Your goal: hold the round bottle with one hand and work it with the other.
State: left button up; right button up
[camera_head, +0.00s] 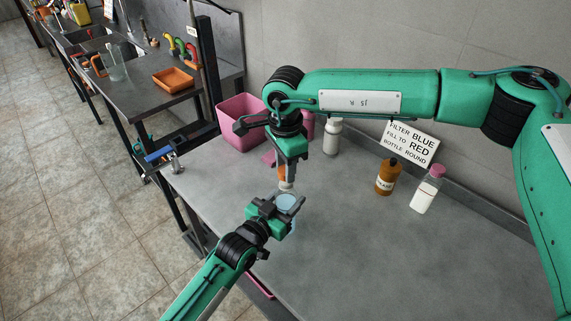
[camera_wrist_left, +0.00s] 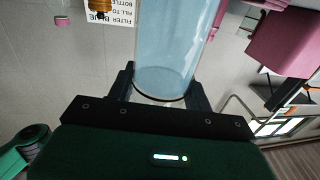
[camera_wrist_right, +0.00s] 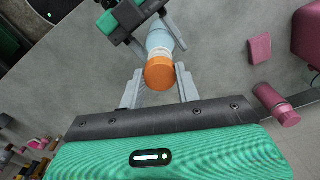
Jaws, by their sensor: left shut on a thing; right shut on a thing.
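The round bottle (camera_head: 288,204) has a clear light-blue body, held above the bench. My left gripper (camera_head: 274,208) is shut around that body; the blue body also fills the upper middle of the left wrist view (camera_wrist_left: 172,50). My right gripper (camera_head: 285,178) comes down from above and is shut on an orange cap (camera_wrist_right: 159,75). In the right wrist view the cap sits between my two fingers, in line with a white neck and the blue body. The left gripper hides part of the bottle. I cannot tell how tightly the cap sits on it.
A sign (camera_head: 409,143) leans at the back wall. A brown bottle (camera_head: 386,178) and a white bottle with a pink cap (camera_head: 427,190) stand in front. A white bottle (camera_head: 332,138) and a pink bin (camera_head: 241,122) stand behind. The bench's right front is clear.

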jog(key=shift+f, duration=0.1)
jog(key=shift+f, duration=0.8)
jog(key=shift+f, duration=0.55)
